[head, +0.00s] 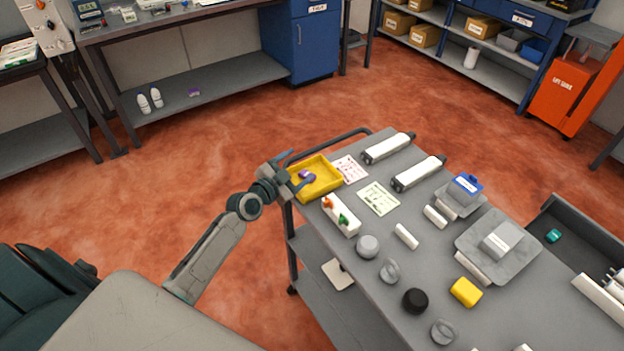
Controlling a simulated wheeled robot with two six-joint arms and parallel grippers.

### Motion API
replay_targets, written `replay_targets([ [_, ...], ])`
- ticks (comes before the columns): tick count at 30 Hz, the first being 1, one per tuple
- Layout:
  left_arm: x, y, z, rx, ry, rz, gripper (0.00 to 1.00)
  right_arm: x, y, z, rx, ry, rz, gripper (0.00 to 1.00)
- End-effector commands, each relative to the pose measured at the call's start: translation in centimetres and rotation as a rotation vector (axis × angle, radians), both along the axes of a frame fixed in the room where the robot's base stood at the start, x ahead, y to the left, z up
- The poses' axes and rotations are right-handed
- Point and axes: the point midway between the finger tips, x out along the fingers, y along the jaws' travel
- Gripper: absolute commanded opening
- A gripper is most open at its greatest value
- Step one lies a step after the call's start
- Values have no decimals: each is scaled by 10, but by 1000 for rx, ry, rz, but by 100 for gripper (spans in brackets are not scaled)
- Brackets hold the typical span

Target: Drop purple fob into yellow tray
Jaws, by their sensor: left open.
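The yellow tray (328,186) sits at the far left corner of the grey cart top. A small purple fob (306,174) shows over the left part of the tray, right at my left gripper's fingertips. My left gripper (297,176) reaches in from the left over the tray's left edge, with its jaws open. I cannot tell whether the fob still touches a finger or lies fully on the tray floor. My right gripper is out of view.
A white block with orange and green parts (341,216) stands just in front of the tray. Printed cards (379,198), white cylinders (388,148), grey and black knobs (415,300) and a yellow block (466,292) occupy the cart. A cart handle rail (330,143) runs behind the tray.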

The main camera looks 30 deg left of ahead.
Motion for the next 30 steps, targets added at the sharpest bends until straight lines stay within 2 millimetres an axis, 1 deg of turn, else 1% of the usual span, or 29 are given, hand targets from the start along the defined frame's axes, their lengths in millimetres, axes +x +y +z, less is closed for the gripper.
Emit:
replay_targets([
  [1, -9, 2, -1, 3, 2, -1, 71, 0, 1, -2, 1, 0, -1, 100],
  [9, -59, 12, 5, 4, 2, -2, 71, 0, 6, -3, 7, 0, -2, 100],
  [12, -74, 14, 7, 2, 3, -2, 71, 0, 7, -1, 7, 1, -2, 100],
  [15, -84, 17, 9, 1, 3, -1, 71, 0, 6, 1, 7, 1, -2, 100],
  [21, -94, 18, 10, -1, 0, -1, 71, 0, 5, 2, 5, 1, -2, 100],
  [30, -94, 18, 10, -1, 0, -1, 71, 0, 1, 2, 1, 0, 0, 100],
])
